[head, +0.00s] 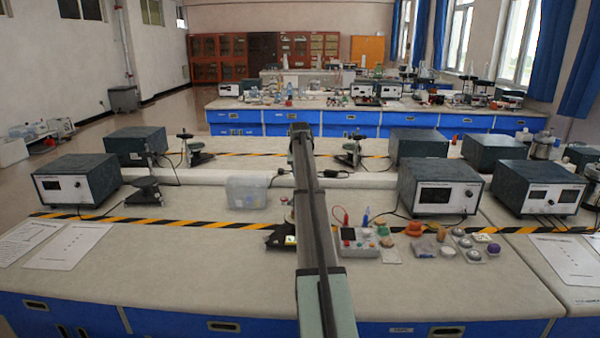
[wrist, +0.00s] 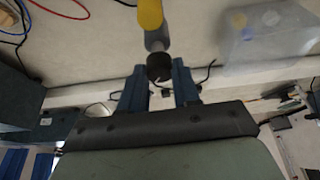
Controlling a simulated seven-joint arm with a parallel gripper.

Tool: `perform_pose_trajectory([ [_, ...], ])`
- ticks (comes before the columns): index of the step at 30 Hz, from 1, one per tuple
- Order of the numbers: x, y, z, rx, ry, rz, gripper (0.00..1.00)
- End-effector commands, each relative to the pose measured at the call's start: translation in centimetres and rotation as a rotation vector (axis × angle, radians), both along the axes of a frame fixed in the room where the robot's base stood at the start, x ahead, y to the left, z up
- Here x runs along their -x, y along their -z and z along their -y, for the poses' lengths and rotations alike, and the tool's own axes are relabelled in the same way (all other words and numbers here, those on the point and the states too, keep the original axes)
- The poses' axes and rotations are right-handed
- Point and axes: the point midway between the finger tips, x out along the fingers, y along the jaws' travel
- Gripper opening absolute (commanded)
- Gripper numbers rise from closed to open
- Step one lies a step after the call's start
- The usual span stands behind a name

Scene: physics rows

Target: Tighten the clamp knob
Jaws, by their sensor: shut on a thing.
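My gripper (wrist: 160,78) shows in the wrist view as two blue fingers, one on each side of a dark round knob (wrist: 159,67). The fingers are shut on this knob. A grey shaft (wrist: 156,40) with a yellow end (wrist: 150,14) runs from the knob to the top edge of the wrist view. I cannot tell what the shaft is fixed to. In the head view my arm reaches up the middle of the picture and hides the knob; the fingers cannot be made out there.
A clear plastic box (head: 247,192) stands left of my arm; it also shows in the wrist view (wrist: 265,45). A control box with leads (head: 359,241) and several small coloured parts lie to the right. Metal instrument boxes (head: 440,188) stand on both sides.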

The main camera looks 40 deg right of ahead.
Motion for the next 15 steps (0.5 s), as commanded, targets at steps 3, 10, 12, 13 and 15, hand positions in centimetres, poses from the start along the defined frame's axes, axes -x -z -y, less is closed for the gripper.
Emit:
perform_pose_trajectory([
  [3, -0.12, 0.0, -0.1, 0.0, 0.111, -0.002, 0.01],
  [10, -0.26, -0.01, -0.13, 0.002, 0.329, -0.001, 0.01],
  [12, -0.3, -0.01, -0.13, 0.0, 0.397, -0.001, 0.01],
  [13, -0.33, -0.02, -0.12, 0.002, 0.425, -0.001, 0.01],
  [15, -0.4, -0.01, -0.15, 0.001, 0.491, -0.001, 0.01],
])
